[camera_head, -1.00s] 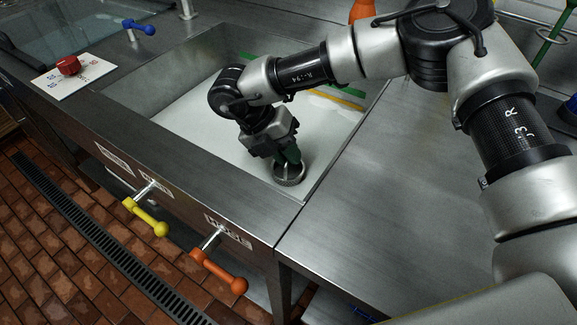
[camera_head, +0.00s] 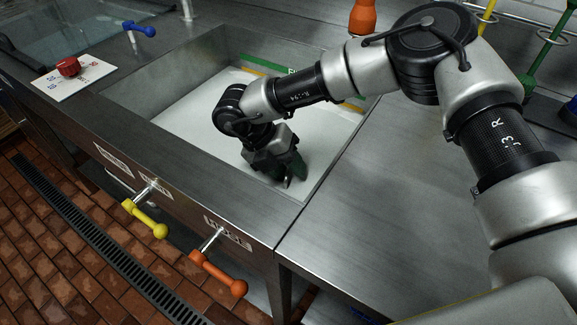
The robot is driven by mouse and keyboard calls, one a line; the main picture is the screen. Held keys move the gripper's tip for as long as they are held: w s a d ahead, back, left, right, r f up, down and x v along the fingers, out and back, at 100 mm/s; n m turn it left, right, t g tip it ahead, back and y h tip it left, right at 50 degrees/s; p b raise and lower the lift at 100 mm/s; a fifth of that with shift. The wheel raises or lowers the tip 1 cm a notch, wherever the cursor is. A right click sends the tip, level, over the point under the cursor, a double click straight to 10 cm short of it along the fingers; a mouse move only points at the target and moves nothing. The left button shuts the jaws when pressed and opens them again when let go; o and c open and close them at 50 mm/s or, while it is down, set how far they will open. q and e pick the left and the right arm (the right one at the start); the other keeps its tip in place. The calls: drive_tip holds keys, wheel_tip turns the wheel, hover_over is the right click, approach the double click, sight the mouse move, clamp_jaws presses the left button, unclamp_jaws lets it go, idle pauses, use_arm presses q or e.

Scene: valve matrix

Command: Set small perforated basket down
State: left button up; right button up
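My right gripper (camera_head: 294,174) is low inside the sink, near its front right corner. Its dark green fingers point down and stand a little apart, with nothing visible between them. The small perforated basket does not show now; the gripper and wrist may hide it. The sink (camera_head: 180,122) has a pale floor and steel walls. My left gripper is not in view.
A red knob (camera_head: 68,67) sits on a white card at the far left. Blue (camera_head: 139,28), yellow (camera_head: 146,218) and orange (camera_head: 218,273) valve handles stick out around the sink. An orange bottle (camera_head: 362,17) stands behind.

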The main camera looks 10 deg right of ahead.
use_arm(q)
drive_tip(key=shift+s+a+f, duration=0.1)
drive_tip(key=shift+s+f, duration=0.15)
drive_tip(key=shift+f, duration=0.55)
use_arm(e)
drive_tip(key=v, duration=1.2)
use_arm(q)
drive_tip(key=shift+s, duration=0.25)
